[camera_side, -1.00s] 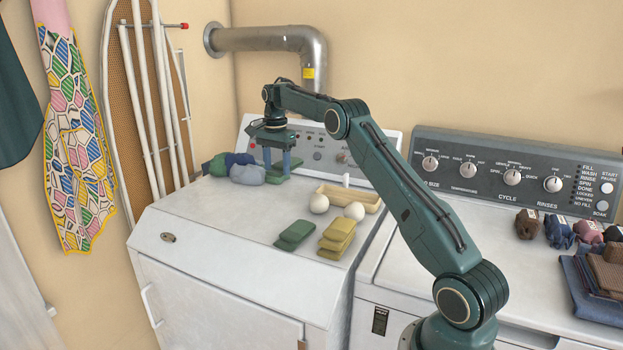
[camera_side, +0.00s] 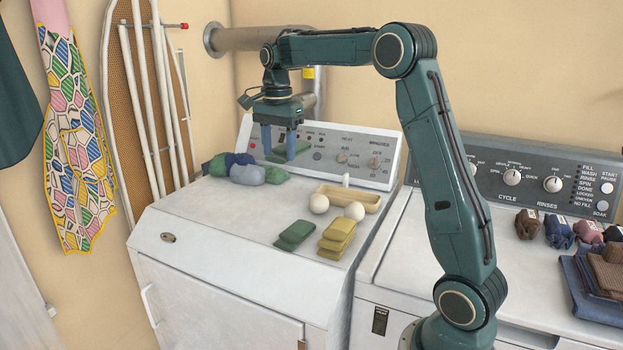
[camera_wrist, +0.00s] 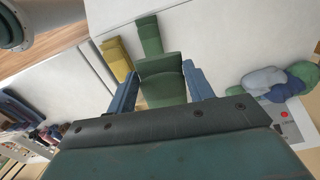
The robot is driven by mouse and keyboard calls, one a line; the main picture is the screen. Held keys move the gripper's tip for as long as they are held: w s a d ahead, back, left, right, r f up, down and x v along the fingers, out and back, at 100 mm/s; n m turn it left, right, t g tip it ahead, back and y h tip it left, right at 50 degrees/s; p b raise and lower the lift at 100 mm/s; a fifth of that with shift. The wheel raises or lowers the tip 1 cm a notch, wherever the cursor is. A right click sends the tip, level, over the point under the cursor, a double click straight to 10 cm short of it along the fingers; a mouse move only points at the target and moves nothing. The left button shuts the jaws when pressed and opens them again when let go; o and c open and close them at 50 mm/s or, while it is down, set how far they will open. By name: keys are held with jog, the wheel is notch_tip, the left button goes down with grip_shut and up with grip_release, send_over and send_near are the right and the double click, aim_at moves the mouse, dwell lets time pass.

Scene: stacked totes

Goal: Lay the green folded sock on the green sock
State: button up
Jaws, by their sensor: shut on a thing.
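My gripper (camera_side: 279,148) is raised above the back of the white dryer top, in front of its control panel. Its blue fingers are shut on a green folded sock (camera_wrist: 163,80), which fills the space between them in the wrist view. Another green sock (camera_side: 294,234) lies folded on the dryer top near the front, left of the yellow folded socks (camera_side: 337,238). In the wrist view this lying green sock (camera_wrist: 149,36) shows beyond the held one, partly covered by it. The held sock is well apart from it and clear of the dryer top.
A pile of rolled green, navy and grey-blue socks (camera_side: 247,174) lies on the dryer's back left. Two cream balls (camera_side: 319,203) and a tan tray (camera_side: 352,196) stand behind the folded socks. The dryer's front left is clear. A second machine (camera_side: 500,275) stands right, bearing more clothes.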

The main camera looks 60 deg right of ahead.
jog(key=shift+s+a+r, duration=0.25)
jog(key=shift+s+a, duration=0.4)
jog(key=shift+s, duration=0.05)
jog(key=shift+s+a+r, duration=0.2)
jog(key=shift+s+a, duration=0.4)
jog(key=shift+s, duration=0.1)
send_over(287, 238)
notch_tip(287, 238, down, 16)
jog(key=shift+r, duration=0.15)
jog(key=shift+f, duration=2.15)
jog(key=shift+f, duration=0.1)
jog(key=o, duration=0.9)
jog(key=shift+o, duration=0.3)
